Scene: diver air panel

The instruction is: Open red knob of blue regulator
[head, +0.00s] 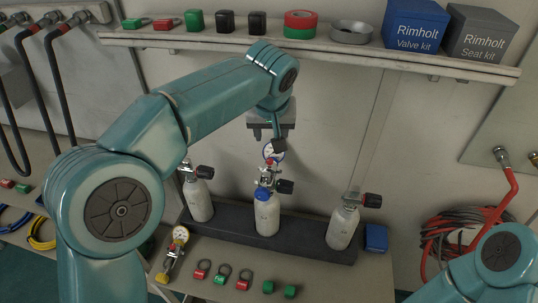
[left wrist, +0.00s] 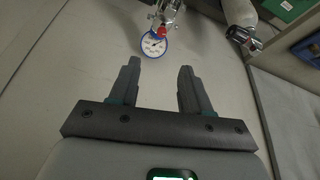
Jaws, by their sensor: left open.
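The blue regulator, with a blue-rimmed gauge (head: 273,151), is mounted on the middle cylinder (head: 267,215). In the left wrist view the gauge (left wrist: 153,43) shows just beyond the fingertips, with the small red knob (left wrist: 161,31) above it. The gauge and knob lie ahead of the gap, apart from the fingers. My right gripper is outside both views.
Two more cylinders (head: 199,200) (head: 342,226) stand left and right in the dark rack (head: 300,245). A yellow-gauge regulator (head: 173,253) and several red and green tagged pieces lie on the bench. Red hoses hang at right.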

